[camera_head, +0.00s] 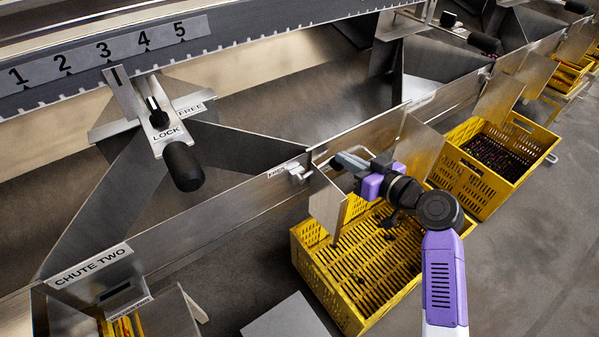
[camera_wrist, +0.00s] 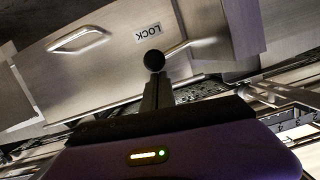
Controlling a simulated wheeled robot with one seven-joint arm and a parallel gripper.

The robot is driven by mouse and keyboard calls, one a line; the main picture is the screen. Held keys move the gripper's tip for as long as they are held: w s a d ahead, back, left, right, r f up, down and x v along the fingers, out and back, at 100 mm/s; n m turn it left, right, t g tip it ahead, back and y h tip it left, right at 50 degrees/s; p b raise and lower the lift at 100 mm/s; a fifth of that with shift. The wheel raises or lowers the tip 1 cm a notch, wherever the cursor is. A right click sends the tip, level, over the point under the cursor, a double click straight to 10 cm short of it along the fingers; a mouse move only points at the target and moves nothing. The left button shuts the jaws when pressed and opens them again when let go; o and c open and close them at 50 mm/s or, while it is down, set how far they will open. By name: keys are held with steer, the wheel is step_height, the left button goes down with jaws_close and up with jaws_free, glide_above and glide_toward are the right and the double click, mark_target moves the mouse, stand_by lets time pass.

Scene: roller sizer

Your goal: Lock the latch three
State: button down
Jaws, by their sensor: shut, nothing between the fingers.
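A latch with a black ball knob (camera_wrist: 153,60) on a thin metal rod shows in the wrist view, just below a LOCK label (camera_wrist: 148,32) on a steel panel. My gripper (camera_wrist: 156,82) is shut and empty, its fingertips right at the knob; I cannot tell whether they touch it. In the head view my gripper (camera_head: 343,160) is at the steel chute wall above a yellow crate. A small metal latch fitting (camera_head: 298,174) sits to its left beside a small label (camera_head: 283,169). The knob is not clear there. No number three shows on this latch.
A large lever with a black grip (camera_head: 183,166) stands at left by LOCK and FREE labels. Yellow crates (camera_head: 350,318) (camera_head: 543,140) stand below the chutes. A CHUTE TWO sign (camera_head: 90,267) is lower left. A bar handle (camera_wrist: 79,40) is on the panel.

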steer(key=shift+w+d+f+m+b, duration=0.2)
steer(key=shift+f+m+b, duration=0.1)
steer(key=shift+f+m, duration=0.2)
steer(key=shift+w+d+f+m+b, duration=0.15)
steer(key=shift+f+m+b, duration=0.1)
steer(key=shift+f+m, duration=0.25)
steer(key=shift+s+f+g+y, duration=0.15)
steer(key=shift+g+y, duration=0.15)
